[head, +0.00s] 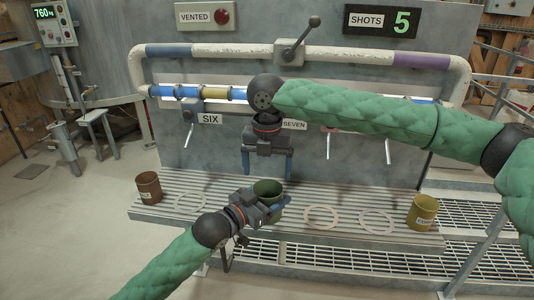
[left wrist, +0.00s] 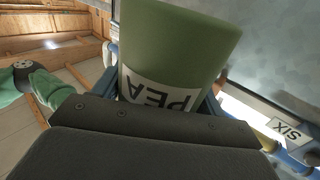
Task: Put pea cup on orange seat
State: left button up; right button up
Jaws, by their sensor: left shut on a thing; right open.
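The green pea cup (head: 268,188) is upright in my left gripper (head: 273,207), at the middle of the ribbed shelf. In the left wrist view the cup (left wrist: 180,40) shows its PEA label between the blue fingers. I cannot tell whether its base touches the shelf. A pale pinkish-orange ring (head: 321,215) lies flat on the shelf just right of the cup and looks most like the orange seat. My right gripper (head: 267,170) points down, open and empty, behind and above the cup.
A brown cup (head: 149,187) stands at the shelf's left end and a yellow-olive cup (head: 422,213) at its right. Pale rings lie at left (head: 190,202) and right (head: 377,222). Levers and SIX and SEVEN signs are on the panel behind. My right arm crosses above the shelf.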

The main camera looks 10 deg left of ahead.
aim_at(267, 189)
jog(key=shift+f, duration=2.65)
jog(key=c, duration=0.8)
pick_arm(q)
jog(key=o, duration=1.1)
